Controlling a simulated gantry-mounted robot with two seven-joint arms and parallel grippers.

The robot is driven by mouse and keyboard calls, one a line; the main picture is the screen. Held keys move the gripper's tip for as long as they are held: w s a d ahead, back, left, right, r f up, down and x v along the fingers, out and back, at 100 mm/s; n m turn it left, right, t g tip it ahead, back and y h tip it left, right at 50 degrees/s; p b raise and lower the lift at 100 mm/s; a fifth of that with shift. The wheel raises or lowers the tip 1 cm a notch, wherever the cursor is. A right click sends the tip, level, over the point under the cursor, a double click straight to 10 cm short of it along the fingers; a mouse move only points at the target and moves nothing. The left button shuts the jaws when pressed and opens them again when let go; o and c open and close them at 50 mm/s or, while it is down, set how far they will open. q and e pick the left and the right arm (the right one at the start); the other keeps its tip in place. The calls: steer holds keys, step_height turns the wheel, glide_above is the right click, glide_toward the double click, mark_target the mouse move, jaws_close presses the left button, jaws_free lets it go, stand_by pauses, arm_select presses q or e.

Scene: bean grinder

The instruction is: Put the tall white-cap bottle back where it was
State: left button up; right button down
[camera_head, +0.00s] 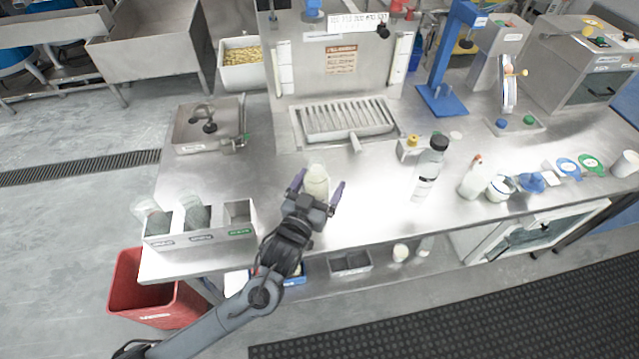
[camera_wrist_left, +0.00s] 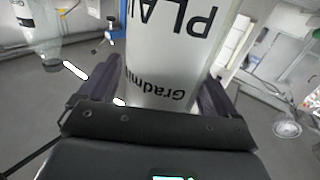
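A pale, whitish bottle (camera_head: 317,179) stands upright near the front middle of the steel bench. My left gripper (camera_head: 317,190) reaches in from the front, with one finger on each side of it. In the left wrist view the bottle's white body with black lettering (camera_wrist_left: 175,50) fills the space between the fingers (camera_wrist_left: 165,90). The fingers lie close to its sides; whether they press on it is unclear. The gripper hides its lower part, so I cannot tell whether it touches the bench. My right gripper is not in view.
A black-capped clear bottle (camera_head: 429,170), a white spray bottle (camera_head: 473,178) and a small jar (camera_head: 499,189) stand to the right. A steel three-bin holder (camera_head: 200,240) is at the left. A grated tray (camera_head: 345,119) lies behind. Bare bench (camera_head: 375,195) lies between gripper and black-capped bottle.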

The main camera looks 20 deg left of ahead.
arm_select(q)
steer(key=s+p, duration=0.2)
steer(key=s, duration=1)
steer(key=s+a+f+g, duration=0.2)
steer(key=s+f+g, duration=0.5)
steer(key=s, duration=0.2)
steer(key=s+a+f+m+g, duration=0.1)
steer(key=s+a+f+g, duration=0.2)
steer(key=s+f+g, duration=0.3)
steer(key=s+g, duration=0.1)
steer(key=s, duration=0.3)
steer(key=shift+a+f+m, duration=0.15)
steer(key=shift+f+m, duration=0.15)
steer(key=shift+f, duration=0.05)
